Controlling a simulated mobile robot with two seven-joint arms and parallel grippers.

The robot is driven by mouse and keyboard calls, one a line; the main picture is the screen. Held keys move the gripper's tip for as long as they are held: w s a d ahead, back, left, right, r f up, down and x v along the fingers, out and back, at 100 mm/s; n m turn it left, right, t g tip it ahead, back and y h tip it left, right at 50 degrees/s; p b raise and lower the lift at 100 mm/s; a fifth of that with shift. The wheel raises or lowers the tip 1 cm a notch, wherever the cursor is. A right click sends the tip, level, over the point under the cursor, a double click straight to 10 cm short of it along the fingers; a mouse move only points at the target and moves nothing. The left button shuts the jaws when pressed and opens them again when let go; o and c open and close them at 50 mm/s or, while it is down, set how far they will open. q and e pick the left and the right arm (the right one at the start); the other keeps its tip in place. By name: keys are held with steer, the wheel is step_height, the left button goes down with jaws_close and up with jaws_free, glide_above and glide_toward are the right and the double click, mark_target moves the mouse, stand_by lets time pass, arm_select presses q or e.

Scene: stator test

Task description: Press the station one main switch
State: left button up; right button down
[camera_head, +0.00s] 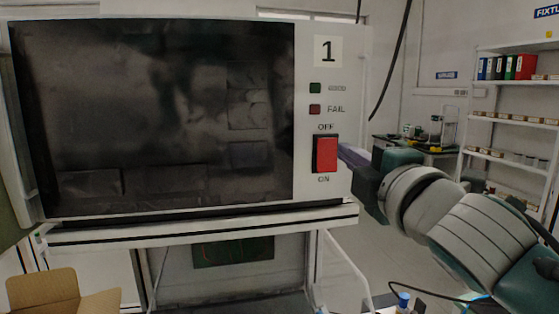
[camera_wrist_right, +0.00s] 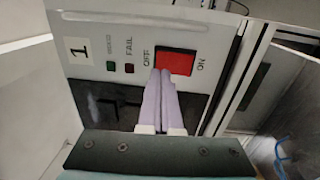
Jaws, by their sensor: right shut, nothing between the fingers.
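The station one main switch is a red rocker (camera_head: 326,154) in a black frame, with OFF printed above it and ON below. It sits on the white panel (camera_head: 345,95) under a "1" label. In the right wrist view the red rocker (camera_wrist_right: 178,62) shows just beyond my fingertips. My right gripper (camera_head: 345,152) is at the right edge of the panel, level with the rocker. Its pale purple fingers (camera_wrist_right: 161,74) are shut together and empty, with tips overlapping the rocker's near edge in the wrist view. I cannot tell whether they touch it. My left gripper is not in view.
A green GOOD lamp (camera_head: 315,88) and a red FAIL lamp (camera_head: 315,109) sit above the switch. A large dark window (camera_head: 150,110) fills the station's left. A ledge (camera_head: 200,232) runs below. A cardboard box (camera_head: 45,290) stands lower left. Shelves (camera_head: 510,119) stand at right.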

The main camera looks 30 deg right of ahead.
steer(key=r+b+v, duration=0.1)
steer(key=r+v, duration=0.1)
steer(key=v, duration=0.7)
steer(key=shift+s+b, duration=0.25)
steer(key=shift+b, duration=0.05)
steer(key=shift+f, duration=0.15)
